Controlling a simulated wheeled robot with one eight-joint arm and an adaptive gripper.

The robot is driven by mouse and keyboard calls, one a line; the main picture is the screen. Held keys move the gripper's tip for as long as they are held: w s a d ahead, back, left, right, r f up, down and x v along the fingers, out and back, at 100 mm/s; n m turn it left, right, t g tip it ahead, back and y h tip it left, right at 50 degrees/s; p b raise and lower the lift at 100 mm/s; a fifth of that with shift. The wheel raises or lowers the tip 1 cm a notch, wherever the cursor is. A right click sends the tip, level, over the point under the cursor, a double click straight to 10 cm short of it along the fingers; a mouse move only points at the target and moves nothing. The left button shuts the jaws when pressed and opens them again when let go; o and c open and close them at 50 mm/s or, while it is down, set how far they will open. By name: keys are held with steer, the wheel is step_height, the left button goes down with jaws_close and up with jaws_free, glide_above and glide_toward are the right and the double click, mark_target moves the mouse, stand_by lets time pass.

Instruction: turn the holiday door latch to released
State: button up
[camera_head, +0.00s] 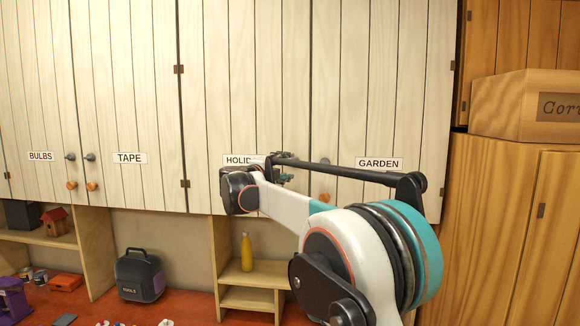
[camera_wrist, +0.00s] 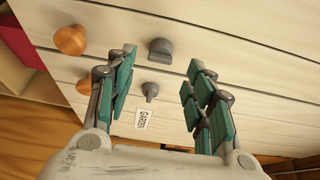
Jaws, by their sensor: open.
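The holiday door (camera_head: 240,80) is a pale plank cabinet door, and its label (camera_head: 238,160) is partly covered by my arm. In the wrist view its grey latch (camera_wrist: 160,51) shows as a broad, blocky handle beyond my fingertips, between them in the picture. I see no contact with it. My gripper (camera_wrist: 162,58) is open and empty, its teal-padded fingers on either side of the latch's line. In the head view my gripper (camera_head: 286,178) is mostly hidden behind my arm, and so is the holiday latch.
The garden door (camera_head: 385,80) adjoins it, with a smaller grey latch (camera_wrist: 150,90) and an orange knob (camera_head: 325,197). Another orange knob (camera_wrist: 70,40) is on the holiday door. Below are a shelf with a yellow bottle (camera_head: 246,252) and a dark toolbox (camera_head: 140,276). An orange wooden cabinet (camera_head: 500,220) stands right.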

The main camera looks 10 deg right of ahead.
steer(key=v, duration=0.7)
steer(key=s+f+n+t+y+b, duration=0.3)
steer(key=s+f+n+y+b, duration=0.3)
steer(key=n+b, duration=0.25)
steer(key=s+f+n+t+y+b, duration=0.35)
steer(key=s+n+y+b, duration=0.25)
steer(key=s+n+b, duration=0.3)
steer(key=s+d+f+n+g+b, duration=0.3)
steer(key=s+f, duration=0.9)
steer(key=f, duration=0.4)
steer(key=s+d+f+n+g+b, duration=0.2)
steer(key=s+f+g+b, duration=0.4)
steer(key=s+f, duration=0.6)
steer(key=s+d+f+n+g+b, duration=0.3)
steer(key=s+f, duration=0.9)
steer(key=f, duration=0.8)
steer(key=shift+s+d+f+n+g+b, duration=0.3)
steer(key=shift+f+n+g+b, duration=0.1)
steer(key=shift+g+b, duration=0.3)
